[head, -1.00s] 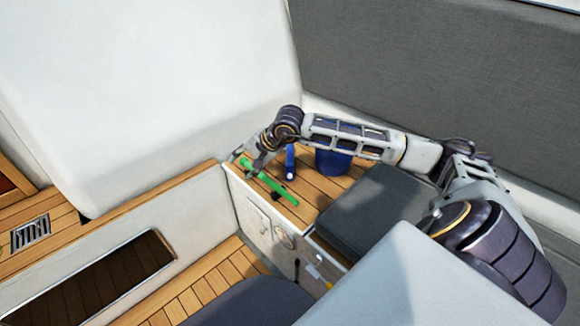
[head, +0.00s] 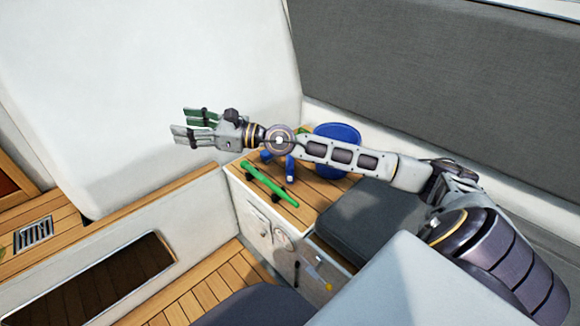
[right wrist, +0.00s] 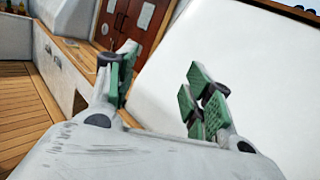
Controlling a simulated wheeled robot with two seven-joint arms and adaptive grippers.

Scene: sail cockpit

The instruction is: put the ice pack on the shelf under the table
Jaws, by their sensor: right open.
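I cannot make out the ice pack for sure, nor a table with a shelf under it. My right gripper (head: 187,124) is open and empty. It is raised in front of the white wall panel, left of the wooden counter (head: 318,192). In the right wrist view its green-padded fingers (right wrist: 162,78) stand apart with nothing between them. My left gripper is not in view.
A green stick-like tool (head: 262,181) lies along the counter's left edge. A small blue object (head: 290,168) and a blue bucket (head: 335,142) are behind it, partly hidden by my arm. A grey cushion (head: 365,218) lies to the right. Wooden floor (head: 195,297) shows below.

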